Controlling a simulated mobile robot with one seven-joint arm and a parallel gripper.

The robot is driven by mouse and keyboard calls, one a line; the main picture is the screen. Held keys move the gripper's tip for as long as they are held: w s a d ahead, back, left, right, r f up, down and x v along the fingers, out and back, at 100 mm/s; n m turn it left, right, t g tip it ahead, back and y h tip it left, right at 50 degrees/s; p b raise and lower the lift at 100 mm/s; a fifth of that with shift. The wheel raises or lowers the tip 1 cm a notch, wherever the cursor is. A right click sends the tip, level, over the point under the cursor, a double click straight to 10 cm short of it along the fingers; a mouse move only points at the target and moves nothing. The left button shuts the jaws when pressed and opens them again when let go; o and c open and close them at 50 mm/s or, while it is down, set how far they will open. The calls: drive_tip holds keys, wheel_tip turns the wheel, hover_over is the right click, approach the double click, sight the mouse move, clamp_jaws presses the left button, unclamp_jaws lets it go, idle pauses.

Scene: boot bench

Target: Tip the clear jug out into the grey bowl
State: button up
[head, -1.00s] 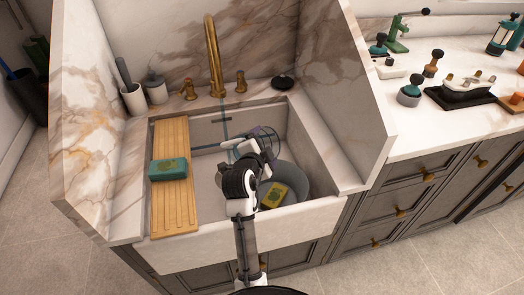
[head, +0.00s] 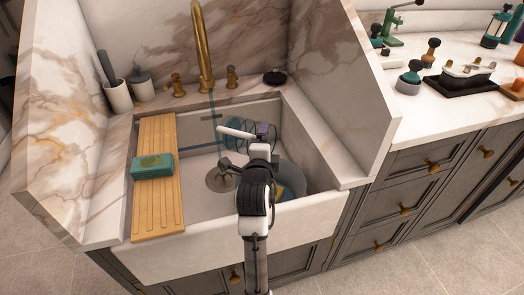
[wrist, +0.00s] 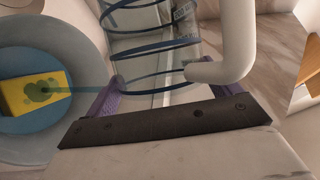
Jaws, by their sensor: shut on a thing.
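The clear jug (wrist: 150,45) with blue rings sits between the purple fingers of my gripper (wrist: 157,98) in the wrist view; my gripper is shut on it. In the head view the jug (head: 266,131) shows partly behind my gripper, over the sink's back right part. The grey bowl (head: 294,177) stands in the sink at the right, partly hidden by my arm. In the wrist view the bowl (wrist: 88,70) is left of the jug, with a yellow sponge (wrist: 35,93) in it. A thin blue-green streak spans from sponge to jug; I cannot tell what it is.
The sink (head: 315,208) has a wooden board (head: 157,212) across its left side with a green block (head: 153,167) on it. A brass tap (head: 203,50) rises behind. Marble walls stand left, behind and right. The sink floor around the drain (head: 220,181) is clear.

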drive_tip(key=shift+s+d+f+m+t+b, duration=0.2)
drive_tip(key=shift+d+f+m+t+b, duration=0.15)
drive_tip(key=shift+m+b, duration=0.45)
drive_tip(key=shift+d+b, duration=0.15)
drive_tip(key=shift+b, duration=0.55)
drive_tip(key=shift+s+r+y, duration=0.1)
drive_tip(key=shift+r+y, duration=0.05)
drive_tip(key=shift+y, duration=0.15)
idle(1.1)
